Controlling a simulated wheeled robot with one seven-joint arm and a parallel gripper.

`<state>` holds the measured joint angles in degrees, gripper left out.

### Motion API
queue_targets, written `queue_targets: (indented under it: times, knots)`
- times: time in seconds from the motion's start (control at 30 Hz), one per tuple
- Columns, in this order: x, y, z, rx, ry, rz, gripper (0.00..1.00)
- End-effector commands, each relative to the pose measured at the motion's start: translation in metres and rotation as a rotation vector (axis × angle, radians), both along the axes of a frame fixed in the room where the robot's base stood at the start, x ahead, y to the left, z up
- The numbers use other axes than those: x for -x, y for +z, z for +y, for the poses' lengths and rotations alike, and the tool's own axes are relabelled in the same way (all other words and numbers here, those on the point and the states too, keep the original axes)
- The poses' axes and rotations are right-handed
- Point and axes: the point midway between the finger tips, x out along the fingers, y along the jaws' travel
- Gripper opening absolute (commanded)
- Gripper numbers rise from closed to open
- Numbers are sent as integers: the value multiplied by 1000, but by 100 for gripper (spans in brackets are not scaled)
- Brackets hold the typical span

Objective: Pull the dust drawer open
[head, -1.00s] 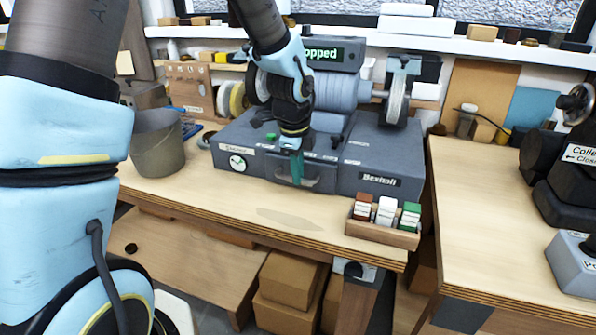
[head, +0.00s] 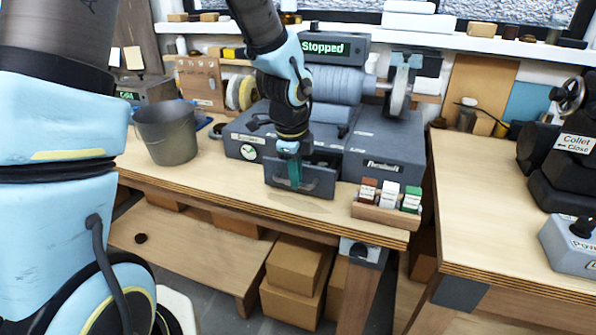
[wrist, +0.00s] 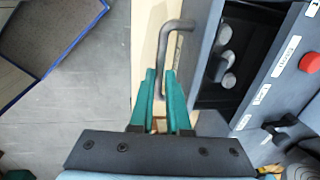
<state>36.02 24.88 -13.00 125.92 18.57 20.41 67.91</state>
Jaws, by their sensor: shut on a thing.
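The dust drawer (head: 320,184) stands out from the front of the grey grinder base (head: 385,150), open. Its dark handle (wrist: 172,30) shows in the wrist view, its bar running down between my green fingers. My gripper (head: 294,178) is shut on this handle and points downward; in the wrist view its fingertips (wrist: 160,74) lie on both sides of the bar. Inside the drawer (wrist: 207,28) several grey round pieces (wrist: 227,57) show. The handle is mostly hidden by my fingers in the head view.
A grey bucket (head: 167,138) stands on the bench left of the grinder. A wooden box of coloured blocks (head: 386,214) sits near the front edge, right of the drawer. The bench top in front of the drawer is clear. A display above reads "Stopped" (head: 323,48).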

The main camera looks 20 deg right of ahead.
Motion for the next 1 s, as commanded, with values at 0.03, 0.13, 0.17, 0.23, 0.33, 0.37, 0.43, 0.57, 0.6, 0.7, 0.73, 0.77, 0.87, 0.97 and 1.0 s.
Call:
queue_targets:
  times: [0.03,0.13,0.17,0.23,0.33,0.37,0.43,0.57,0.6,0.7,0.73,0.77,0.87,0.97,1.0]
  knots:
    - [3,2,3,2,-1,-2,0]
    - [11,1,11,2,-2,-3,0]
    - [14,1,13,2,-1,-2,0]
    - [17,1,16,3,0,-3,0]
    - [20,1,19,3,0,-2,0]
    - [21,1,19,3,0,-2,0]
    - [20,1,19,3,0,-2,0]
    - [20,1,19,4,0,-3,0]
    - [20,1,19,4,0,-3,0]
    - [20,1,19,3,0,-2,26]
    - [20,1,19,3,0,-2,27]
    - [20,1,19,3,0,-2,27]
    - [20,1,19,3,0,-2,27]
    - [20,1,19,2,0,-2,27]
    - [20,3,19,2,0,-2,27]
